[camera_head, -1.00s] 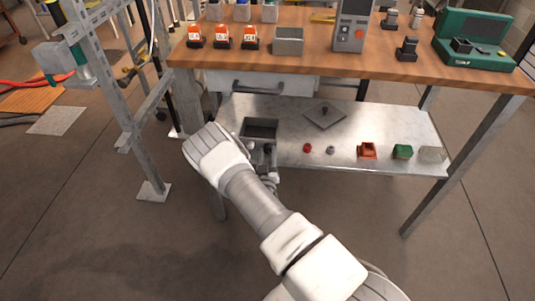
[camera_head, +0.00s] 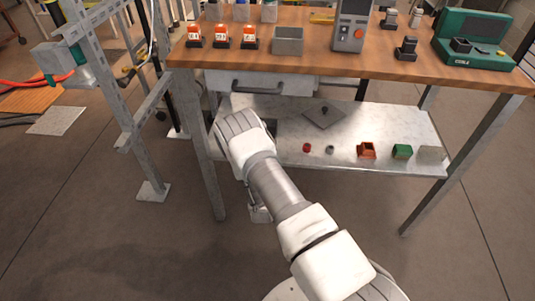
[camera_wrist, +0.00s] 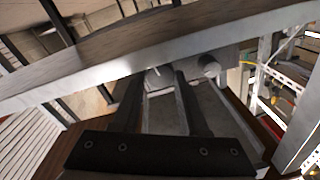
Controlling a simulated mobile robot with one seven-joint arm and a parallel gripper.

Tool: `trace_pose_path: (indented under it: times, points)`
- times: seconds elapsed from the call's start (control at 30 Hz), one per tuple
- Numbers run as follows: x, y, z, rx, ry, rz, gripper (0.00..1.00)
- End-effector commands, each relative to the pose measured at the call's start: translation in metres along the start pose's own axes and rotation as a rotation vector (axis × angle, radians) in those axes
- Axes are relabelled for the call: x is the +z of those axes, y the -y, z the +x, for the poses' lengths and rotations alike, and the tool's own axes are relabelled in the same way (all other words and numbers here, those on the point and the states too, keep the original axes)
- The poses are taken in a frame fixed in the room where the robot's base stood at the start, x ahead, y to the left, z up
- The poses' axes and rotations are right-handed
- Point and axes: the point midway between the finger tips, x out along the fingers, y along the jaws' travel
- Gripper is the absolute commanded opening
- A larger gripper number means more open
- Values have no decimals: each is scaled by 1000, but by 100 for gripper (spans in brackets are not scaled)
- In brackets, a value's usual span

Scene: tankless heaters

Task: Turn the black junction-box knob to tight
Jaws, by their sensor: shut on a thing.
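In the wrist view, my gripper (camera_wrist: 160,88) has two dark fingers standing apart, with a grey object (camera_wrist: 163,115) between them. I cannot tell clearly what this object is. In the head view my white wrist covers the left part of the lower shelf and hides the fingertips. A flat grey plate (camera_head: 338,119) with a small dark knob (camera_head: 324,110) on top lies on the shelf, to the right of my wrist and apart from it. I cannot tell whether this is the junction-box knob. No tight mark is readable.
The metal lower shelf (camera_head: 400,122) also holds a red cap (camera_head: 306,147), a small grey part (camera_head: 329,149), an orange block (camera_head: 366,151) and a green block (camera_head: 402,151). The wooden tabletop (camera_head: 345,68) and a drawer (camera_head: 262,82) are above. A metal frame (camera_head: 118,90) stands at left.

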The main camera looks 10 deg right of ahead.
Motion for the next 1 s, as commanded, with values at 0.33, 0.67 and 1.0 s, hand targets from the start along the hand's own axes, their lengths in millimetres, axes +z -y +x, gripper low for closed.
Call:
trace_pose_path:
  times: [0.33, 0.67, 1.0]
  points:
    - [2, 0, -1, 2, 3, 39, 0]
    - [2, 0, -1, 1, 3, 38, 56]
    - [1, -1, -1, 2, 1, 36, 73]
